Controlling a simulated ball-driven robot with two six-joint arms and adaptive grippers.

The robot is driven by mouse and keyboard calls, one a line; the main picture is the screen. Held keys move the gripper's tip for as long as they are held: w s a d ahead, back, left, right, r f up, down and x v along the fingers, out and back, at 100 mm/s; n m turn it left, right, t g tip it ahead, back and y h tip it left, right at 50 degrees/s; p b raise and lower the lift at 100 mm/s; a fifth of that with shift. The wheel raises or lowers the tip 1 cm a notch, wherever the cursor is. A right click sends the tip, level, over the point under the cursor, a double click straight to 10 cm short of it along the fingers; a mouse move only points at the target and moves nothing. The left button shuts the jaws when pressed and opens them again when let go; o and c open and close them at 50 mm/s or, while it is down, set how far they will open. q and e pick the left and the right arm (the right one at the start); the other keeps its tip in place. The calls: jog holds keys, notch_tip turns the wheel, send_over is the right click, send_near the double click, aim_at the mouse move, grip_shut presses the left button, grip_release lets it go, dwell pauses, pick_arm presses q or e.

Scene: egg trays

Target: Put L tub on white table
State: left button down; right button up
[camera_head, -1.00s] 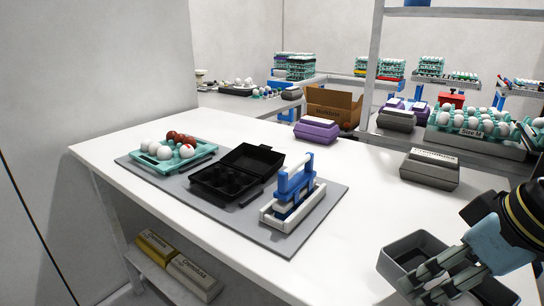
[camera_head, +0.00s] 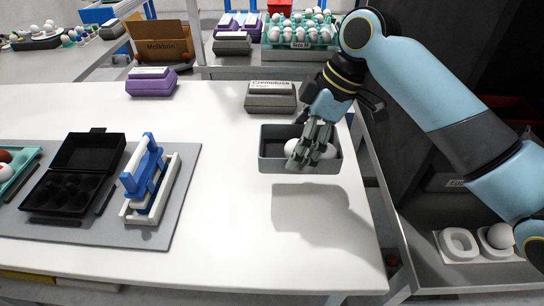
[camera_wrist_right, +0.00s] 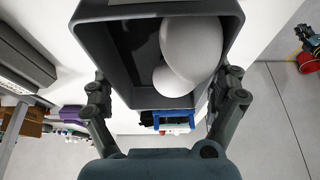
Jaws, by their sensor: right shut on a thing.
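The grey open tub (camera_head: 273,165), which I take to be the L tub, is in my right gripper (camera_head: 308,155), above the right part of the white table (camera_head: 240,235). A shadow lies on the table below it. White eggs (camera_head: 328,151) lie inside the tub. In the right wrist view the tub (camera_wrist_right: 145,98) sits between my two fingers, with a large white egg (camera_wrist_right: 190,48) and a smaller-looking one in it. No label shows on the tub. My left gripper is not in view.
A dark grey egg carton (camera_head: 270,98) stands behind the tub, and a purple carton (camera_head: 150,84) is further left. A grey mat (camera_head: 190,190) holds a black open carton (camera_head: 75,185) and a blue-and-white tool (camera_head: 147,175). The table between mat and tub is clear.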

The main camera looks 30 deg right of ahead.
notch_tip(320, 180, down, 5)
jog(key=shift+s+f, duration=0.1)
jog(key=shift+f, duration=0.1)
notch_tip(320, 180, down, 3)
jog(key=shift+f, duration=0.2)
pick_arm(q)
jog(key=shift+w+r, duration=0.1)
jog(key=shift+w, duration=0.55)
pick_arm(e)
jog(key=o, duration=0.9)
jog(key=shift+f, duration=0.1)
jog(key=shift+c, duration=0.2)
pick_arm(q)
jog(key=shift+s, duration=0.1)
